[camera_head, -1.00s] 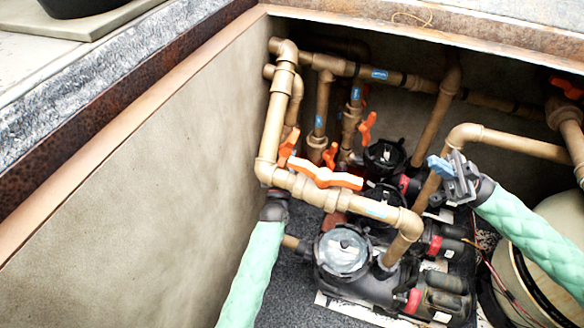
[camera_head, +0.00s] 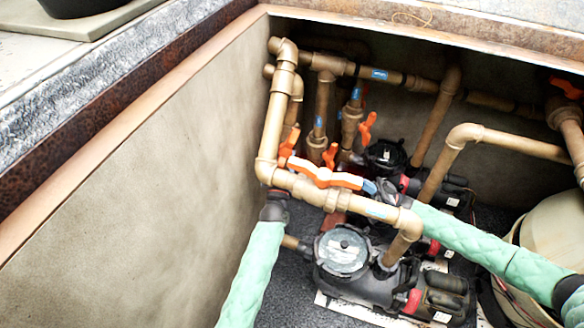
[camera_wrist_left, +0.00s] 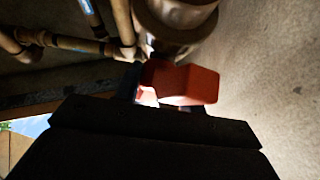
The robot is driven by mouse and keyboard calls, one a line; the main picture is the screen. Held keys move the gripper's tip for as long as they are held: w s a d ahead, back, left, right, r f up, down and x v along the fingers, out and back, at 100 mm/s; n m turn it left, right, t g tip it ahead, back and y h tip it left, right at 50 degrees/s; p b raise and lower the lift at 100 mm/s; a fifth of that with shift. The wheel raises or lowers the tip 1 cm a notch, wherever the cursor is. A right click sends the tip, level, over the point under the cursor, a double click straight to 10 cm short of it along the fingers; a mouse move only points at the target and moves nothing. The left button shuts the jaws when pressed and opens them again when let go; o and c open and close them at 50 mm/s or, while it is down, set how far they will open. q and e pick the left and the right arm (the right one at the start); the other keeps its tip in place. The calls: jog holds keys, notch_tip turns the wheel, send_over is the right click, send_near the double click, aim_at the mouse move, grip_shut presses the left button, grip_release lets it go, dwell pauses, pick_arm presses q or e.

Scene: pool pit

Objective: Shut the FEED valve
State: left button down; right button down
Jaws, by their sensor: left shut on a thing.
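Several orange valve handles sit on the tan pipes: a large one (camera_head: 325,175) on the front pipe, one (camera_head: 290,141) behind the left riser, and others (camera_head: 330,155) and (camera_head: 367,128) further back. No label reads as FEED. My left gripper (camera_head: 273,207) comes up beside the left pipe bend; its fingers are hidden behind the pipe. In the left wrist view a red-orange valve handle (camera_wrist_left: 182,83) sits at the end of the dark gripper, which is shut on it. My right gripper (camera_head: 378,188) is by the right end of the large handle, partly hidden by the front pipe.
Black pumps (camera_head: 345,255) stand below the pipes. A beige tank (camera_head: 550,235) is at the right. The concrete pit wall (camera_head: 150,180) is close on the left. Another orange handle (camera_head: 566,88) is at the far right. Pipes crowd the space around both grippers.

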jog(key=w+a+f+g+h, duration=0.1)
jog(key=w+a+f+h, duration=0.1)
jog(key=w+a+f, duration=0.6)
jog(key=s+x, duration=0.1)
jog(key=x, duration=1.4)
jog(key=shift+s+r+m, duration=0.15)
jog(key=shift+s+m, duration=0.25)
jog(key=shift+s, duration=0.2)
jog(key=shift+a, duration=0.1)
